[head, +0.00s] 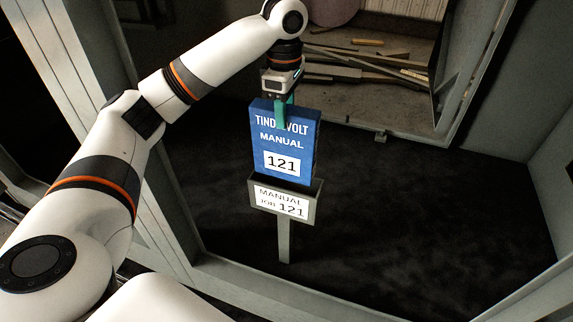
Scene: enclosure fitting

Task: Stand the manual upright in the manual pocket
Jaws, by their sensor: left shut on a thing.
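The manual (282,142) is a blue booklet reading "TINDERVOLT MANUAL 121", partly covered by a finger. It stands upright in the middle of the head view. My left gripper (282,112) is shut on its top edge from above. The manual pocket (312,212) is a grey holder on a post, labelled "MANUAL JOB 121". The manual's lower edge is hidden behind the pocket's front wall, so it appears at or inside the pocket's opening. I cannot tell how deep it sits. My right gripper is not in view.
A grey enclosure frame (215,285) surrounds the dark floor (430,220). Behind is an opening with loose planks (350,70) and an open grey panel (480,70) at the right. The space right of the pocket is clear.

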